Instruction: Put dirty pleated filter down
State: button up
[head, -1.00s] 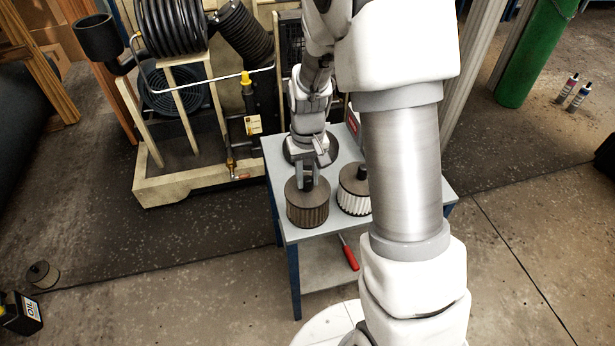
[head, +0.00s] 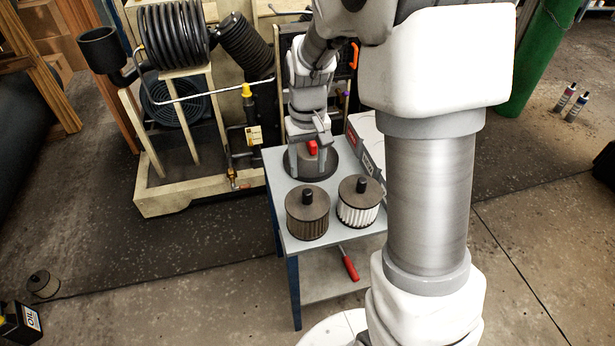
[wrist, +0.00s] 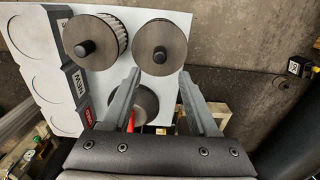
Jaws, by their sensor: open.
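The dirty pleated filter (head: 307,217), brown with a dark top and black centre knob, stands upright on the small table, near its front left corner. It also shows in the wrist view (wrist: 160,47), at top centre beyond my fingertips. A similar filter with white pleats (head: 358,211) stands just to its right, apart from it; in the wrist view this filter (wrist: 118,40) is at the left. My gripper (head: 312,160) is behind the dirty filter, on the compressor side. In the wrist view its two fingers (wrist: 159,76) are spread with nothing held between them.
The table (head: 300,247) also bears a dark round dish (head: 326,171) and a grey holder with labels (wrist: 70,70) at its side. A red-handled tool (head: 349,264) lies on the lower shelf. The compressor (head: 190,190) stands behind and left.

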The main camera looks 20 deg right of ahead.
jog(key=s+r+t, duration=0.3)
jog(key=s+r, duration=0.5)
jog(key=r, duration=0.5)
jog(key=s+r+t, duration=0.2)
jog(key=s+r, duration=0.1)
jog(key=s, duration=0.8)
jog(key=shift+r+t, duration=0.3)
jog(key=shift+r, duration=0.1)
notch_tip(320, 180, up, 5)
jog(key=p, duration=0.5)
jog(key=shift+r+p, duration=0.1)
jog(key=shift+p, duration=0.2)
